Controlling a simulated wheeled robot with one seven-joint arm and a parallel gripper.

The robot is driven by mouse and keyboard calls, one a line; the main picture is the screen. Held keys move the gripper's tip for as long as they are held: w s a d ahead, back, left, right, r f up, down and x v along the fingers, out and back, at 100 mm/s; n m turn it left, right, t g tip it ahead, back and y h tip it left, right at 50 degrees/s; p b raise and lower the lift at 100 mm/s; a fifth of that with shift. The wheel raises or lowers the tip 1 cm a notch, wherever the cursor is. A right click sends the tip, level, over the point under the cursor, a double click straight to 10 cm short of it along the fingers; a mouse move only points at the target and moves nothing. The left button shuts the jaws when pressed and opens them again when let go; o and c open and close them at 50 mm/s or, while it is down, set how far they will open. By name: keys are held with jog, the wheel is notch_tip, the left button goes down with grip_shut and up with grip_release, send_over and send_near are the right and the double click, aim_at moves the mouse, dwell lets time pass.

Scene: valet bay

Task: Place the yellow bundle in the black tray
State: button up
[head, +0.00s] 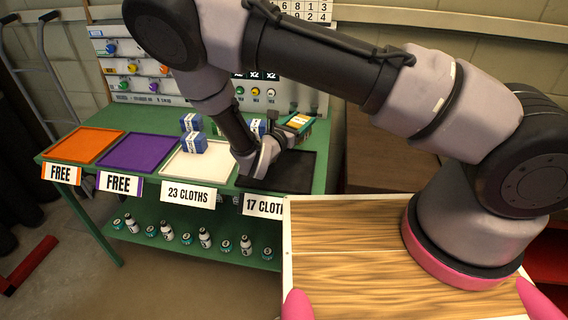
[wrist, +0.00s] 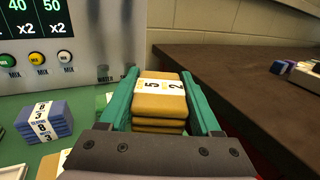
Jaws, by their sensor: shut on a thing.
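The yellow bundle (wrist: 160,97) has a white band with dark figures and shows between the teal fingers of my gripper (wrist: 172,100) in the wrist view. My gripper is shut on it. In the head view, my gripper (head: 298,124) is at the back part of the black tray (head: 290,178), with the bundle mostly hidden by the fingers. The black tray is at the right end of the green table, and my wrist covers part of it. I cannot tell the bundle's exact height above the table.
Left of the black tray are a white tray (head: 207,172), a purple tray (head: 134,153) and an orange tray (head: 82,146). Blue bundles (head: 193,143) stand at the white tray. Another yellow bundle (wrist: 48,166) shows at the wrist view's lower left. A control panel (wrist: 75,45) rises behind.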

notch_tip(320, 180, down, 10)
jog(key=shift+a+r, duration=0.1)
jog(key=shift+r, duration=0.15)
jog(key=shift+f, duration=0.1)
jog(key=o, duration=1.5)
jog(key=v, duration=1.2)
